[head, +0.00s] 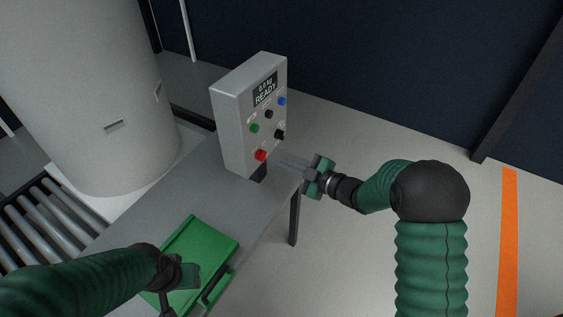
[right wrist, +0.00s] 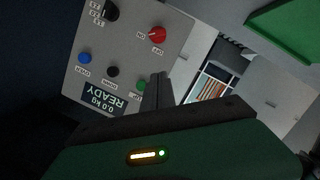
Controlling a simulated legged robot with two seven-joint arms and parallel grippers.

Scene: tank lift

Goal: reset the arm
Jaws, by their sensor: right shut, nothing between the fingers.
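My right gripper (head: 291,164) is shut and empty, just right of the control box (head: 231,127), near its red knob (head: 261,155). In the right wrist view its fingers (right wrist: 159,84) show in front of the box face, close to the green button (right wrist: 141,86); I cannot tell if they touch. The box display (head: 265,90) reads 0.0 kg READY. Blue, black and green buttons and a black knob are also on the face. My left gripper (head: 178,280) is over the green tray at the lower left; its finger opening is not clear.
The box stands on a grey table (head: 215,175). A large white tank (head: 85,90) stands behind at the left, beside a roller conveyor (head: 40,225). The floor at right is clear, with an orange stripe (head: 509,240).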

